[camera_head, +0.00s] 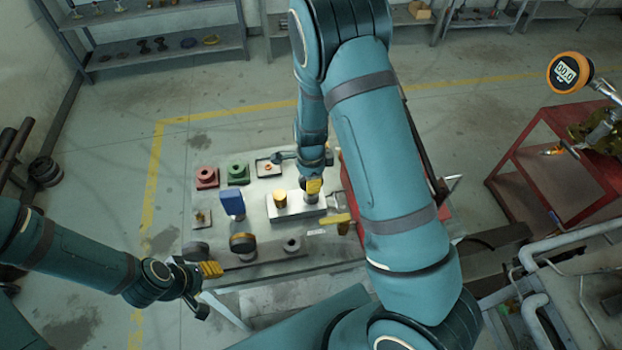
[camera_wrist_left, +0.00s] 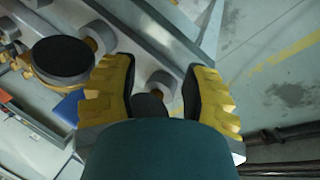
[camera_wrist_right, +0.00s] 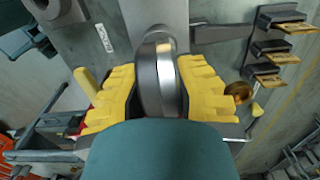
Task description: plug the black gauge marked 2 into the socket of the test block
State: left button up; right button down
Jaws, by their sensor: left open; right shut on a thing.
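My right gripper (camera_head: 313,187) is shut on a round grey metal part with a shiny rim, seen edge-on in the right wrist view (camera_wrist_right: 158,75). It is at the right end of a light grey block (camera_head: 296,212), probably the test block. The part's face and any number are hidden, and I cannot tell whether it is seated. A black-faced round gauge (camera_head: 242,242) with a brass rim stands at the table's front; its face also shows in the left wrist view (camera_wrist_left: 62,60), with no readable mark. My left gripper (camera_head: 208,278) is open and empty near the table's front left corner.
A brass plug (camera_head: 280,199) stands on the block. A blue piece (camera_head: 232,203), a red flange (camera_head: 206,177), a green flange (camera_head: 238,172) and a grey ring fitting (camera_head: 292,245) share the table. A red cart (camera_head: 540,160) stands right. My right arm covers the table's right side.

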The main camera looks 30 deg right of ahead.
jog(key=shift+f+b, duration=0.45)
jog(key=shift+f, duration=0.35)
jog(key=c, duration=0.8)
grip_release()
jog(key=shift+c, duration=0.2)
jog(key=shift+r, duration=0.1)
notch_tip(320, 180, up, 12)
